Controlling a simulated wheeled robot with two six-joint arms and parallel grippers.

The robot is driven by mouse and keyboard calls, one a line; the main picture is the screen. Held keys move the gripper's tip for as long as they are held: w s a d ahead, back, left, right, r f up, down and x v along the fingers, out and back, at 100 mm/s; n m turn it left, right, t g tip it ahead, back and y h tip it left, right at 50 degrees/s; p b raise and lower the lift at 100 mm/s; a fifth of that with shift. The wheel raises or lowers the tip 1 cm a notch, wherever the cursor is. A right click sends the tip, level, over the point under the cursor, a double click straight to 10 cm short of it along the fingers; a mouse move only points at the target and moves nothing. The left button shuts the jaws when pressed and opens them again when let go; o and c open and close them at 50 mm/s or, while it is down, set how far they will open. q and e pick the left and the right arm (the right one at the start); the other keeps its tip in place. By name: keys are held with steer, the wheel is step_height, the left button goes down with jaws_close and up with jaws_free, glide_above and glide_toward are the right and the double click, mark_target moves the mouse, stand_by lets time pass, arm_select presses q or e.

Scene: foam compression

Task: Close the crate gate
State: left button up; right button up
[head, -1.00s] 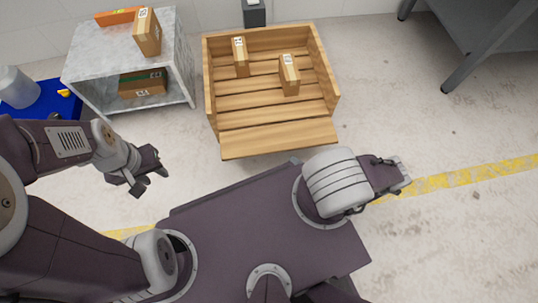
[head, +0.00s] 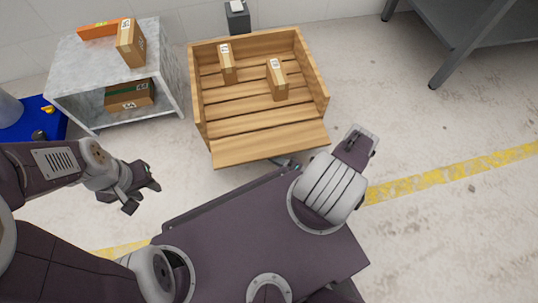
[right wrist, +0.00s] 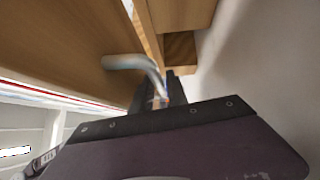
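The wooden crate (head: 198,108) stands on the floor in the head view. Its gate (head: 270,148) is folded down at the front, tilted outward. In the right wrist view a bent grey handle (right wrist: 125,62) sticks out from a wooden panel (right wrist: 60,40). My right gripper (right wrist: 160,98) is at the handle's bent end, which passes down between its dark fingers; whether they are shut on it I cannot tell. In the head view the right gripper is mostly hidden below the gate's front edge. My left gripper (head: 143,192) is open and empty, left of the crate and apart from it.
Two cardboard boxes, one left (head: 227,64) and one right (head: 277,80), stand in the crate. A marble-look shelf (head: 85,60) with boxes stands at left, beside a blue surface (head: 45,118). A grey table (head: 465,40) is at upper right. Floor right of the crate is clear.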

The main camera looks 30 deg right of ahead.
jaws_close()
stand_by(1.4)
